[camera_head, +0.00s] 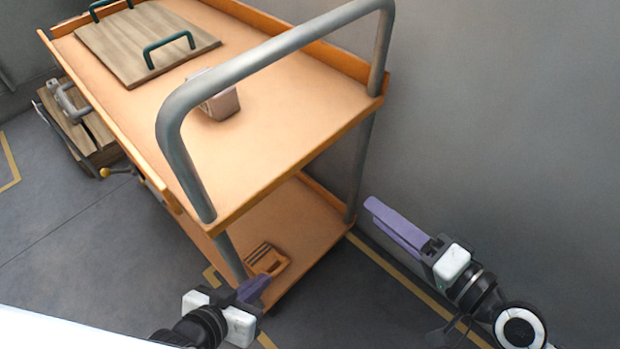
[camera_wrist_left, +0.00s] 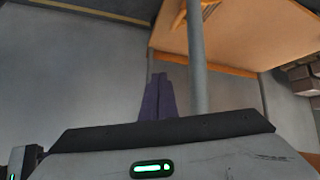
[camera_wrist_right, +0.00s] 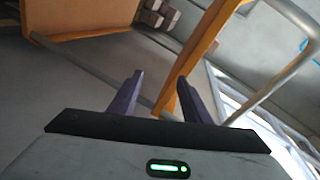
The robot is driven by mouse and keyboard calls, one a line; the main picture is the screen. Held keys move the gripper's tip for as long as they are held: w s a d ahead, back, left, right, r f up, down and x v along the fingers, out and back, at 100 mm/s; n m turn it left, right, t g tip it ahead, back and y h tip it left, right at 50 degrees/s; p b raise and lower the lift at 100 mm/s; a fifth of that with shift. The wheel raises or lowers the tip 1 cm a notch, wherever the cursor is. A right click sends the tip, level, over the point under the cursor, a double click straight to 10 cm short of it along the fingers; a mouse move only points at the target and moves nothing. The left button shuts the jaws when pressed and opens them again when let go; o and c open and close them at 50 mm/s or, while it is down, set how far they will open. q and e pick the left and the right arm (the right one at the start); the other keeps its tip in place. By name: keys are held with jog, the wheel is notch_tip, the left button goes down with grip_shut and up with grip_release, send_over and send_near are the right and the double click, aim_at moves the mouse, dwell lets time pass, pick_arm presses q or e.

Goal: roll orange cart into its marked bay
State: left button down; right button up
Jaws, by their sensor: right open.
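The orange cart (camera_head: 280,140) has two shelves, grey posts and a looped grey push handle (camera_head: 270,50). It stands close to the grey wall. Its underside shows in the left wrist view (camera_wrist_left: 250,35). My left gripper (camera_head: 258,288) is low at the cart's near left corner; its fingers look shut together, beside a grey post (camera_wrist_left: 195,60) and not around it. My right gripper (camera_head: 385,220) is open and empty, right of the near right post and apart from it. Yellow floor lines (camera_head: 405,280) run along the cart's right side and near its front; the bay's full outline is hidden.
A wooden board with green handles (camera_head: 130,45) and a small box (camera_head: 220,100) sit on the top shelf. A small wooden item (camera_head: 268,260) lies on the lower shelf. A wooden crate (camera_head: 75,120) stands left of the cart.

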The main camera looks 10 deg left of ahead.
notch_tip(320, 180, up, 3)
jog(key=a+m+y+b, duration=0.1)
jog(key=m+y+b, duration=0.1)
jog(key=y+b, duration=0.1)
jog(key=p, duration=0.4)
send_near(312, 156)
jog(key=r, duration=0.1)
pick_arm(q)
jog(key=shift+s+a+f+p, duration=0.1)
jog(key=shift+s+a+p, duration=0.3)
jog(key=shift+p, duration=0.1)
pick_arm(e)
jog(key=shift+m, duration=0.3)
jog(key=x, duration=0.7)
jog(key=f+x, duration=0.1)
jog(key=x, duration=0.3)
jog(key=shift+w, duration=0.1)
jog(key=shift+c, duration=0.5)
grip_shut()
jog(key=shift+f, duration=0.1)
